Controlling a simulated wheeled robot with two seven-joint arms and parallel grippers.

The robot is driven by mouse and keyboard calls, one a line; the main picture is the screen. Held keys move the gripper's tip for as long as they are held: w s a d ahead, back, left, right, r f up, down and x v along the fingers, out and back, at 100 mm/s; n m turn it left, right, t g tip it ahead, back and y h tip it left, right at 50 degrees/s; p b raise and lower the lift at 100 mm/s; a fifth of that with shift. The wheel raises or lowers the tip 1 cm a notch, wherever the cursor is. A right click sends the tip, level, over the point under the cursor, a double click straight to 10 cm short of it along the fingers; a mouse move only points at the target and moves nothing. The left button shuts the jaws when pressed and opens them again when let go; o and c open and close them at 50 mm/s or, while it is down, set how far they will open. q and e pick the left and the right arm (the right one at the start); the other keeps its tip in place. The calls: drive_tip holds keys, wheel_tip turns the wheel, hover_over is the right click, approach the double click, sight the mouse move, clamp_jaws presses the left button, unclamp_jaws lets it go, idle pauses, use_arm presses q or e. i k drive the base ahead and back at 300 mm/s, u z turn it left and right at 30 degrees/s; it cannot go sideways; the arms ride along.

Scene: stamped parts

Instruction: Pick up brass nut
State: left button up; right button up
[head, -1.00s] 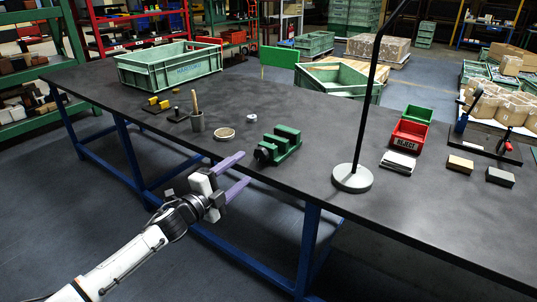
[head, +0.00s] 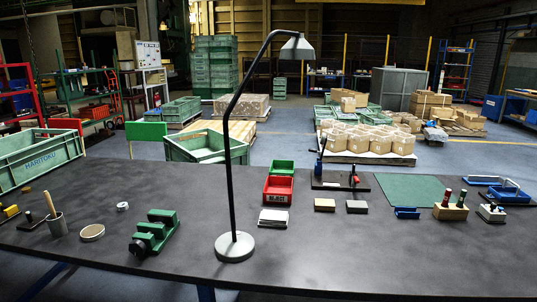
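I cannot clearly make out a brass nut. A small silver-grey ring-shaped part (head: 122,206) lies on the dark workbench (head: 330,258) at the left. A small brown piece (head: 27,189) lies farther back near the green crate, too small to identify. A shallow round dish with a tan top (head: 92,232) sits between a grey cup with a wooden-handled tool (head: 56,224) and a green vise (head: 155,232). Neither of my grippers shows in the head view.
A black desk lamp (head: 235,246) stands mid-bench. Behind it are a red bin (head: 278,190) and a green bin (head: 281,167). Blocks, a green mat (head: 411,189) and a screwdriver stand (head: 450,211) lie to the right. The bench front is clear.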

sight(26, 190)
drive_tip(key=u, duration=1.45)
